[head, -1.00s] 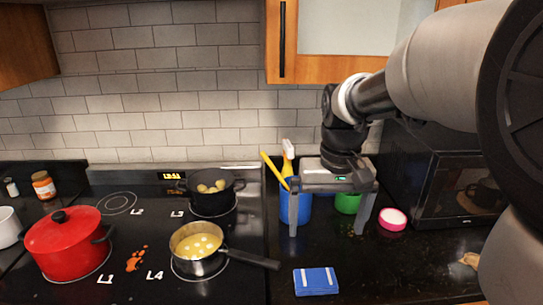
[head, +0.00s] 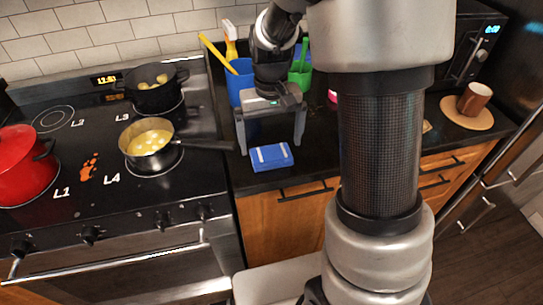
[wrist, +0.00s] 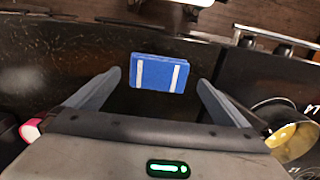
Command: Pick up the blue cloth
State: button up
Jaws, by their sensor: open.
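The blue cloth (head: 271,156) is a small folded block with two white stripes. It lies flat on the black counter near its front edge, right of the stove. In the wrist view the cloth (wrist: 158,74) shows beyond my fingertips, centred between them. My gripper (head: 272,147) is open and empty, pointing down over the counter beside the cloth's back side. In the wrist view its two fingers (wrist: 160,82) are spread wider than the cloth. I cannot tell exactly how high the fingertips are above the counter.
A blue container (head: 240,86) with utensils and a green container (head: 300,77) stand behind my gripper. A saucepan (head: 147,142) of yellow food sits on the stove, its handle reaching toward my gripper. A brown mug (head: 474,98) stands at the right on a round board.

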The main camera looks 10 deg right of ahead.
aim_at(272, 153)
jog(key=f, duration=0.5)
jog(key=shift+w+d+f, duration=0.1)
jog(key=shift+w+d, duration=0.1)
jog(key=shift+w, duration=0.2)
